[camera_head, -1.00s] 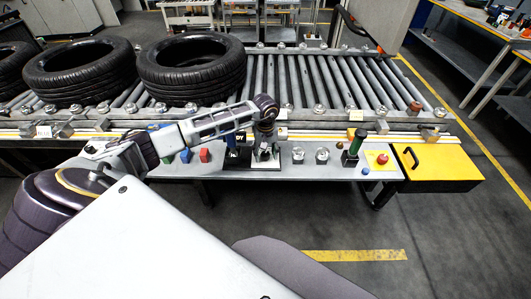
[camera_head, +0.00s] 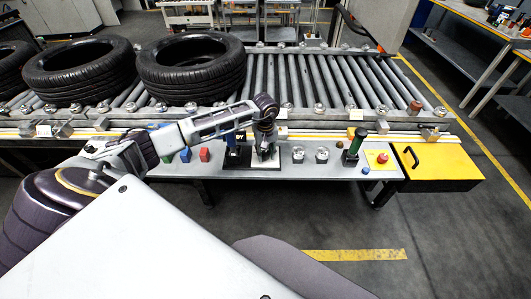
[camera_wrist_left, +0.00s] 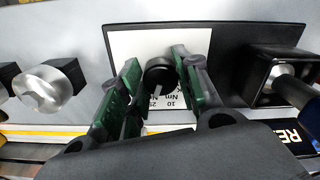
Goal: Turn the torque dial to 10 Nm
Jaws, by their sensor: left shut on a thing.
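The torque dial is a small black knob (camera_wrist_left: 159,72) on a white plate (camera_wrist_left: 205,38) set in a black panel (camera_wrist_left: 232,62). My left gripper (camera_wrist_left: 157,78) is shut on the knob, with its green finger pads on either side. It points down at the panel in the head view (camera_head: 265,153), where the knob is hidden. In the left wrist view the print reads upside down, with 10 Nm and 25 Nm beside the knob. A pale mark on the knob faces this print; exactly which value it meets I cannot tell. My right gripper is not in view.
A block with a lever (camera_wrist_left: 268,78) sits close beside the dial. Tyres (camera_head: 192,68) lie on the roller conveyor behind.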

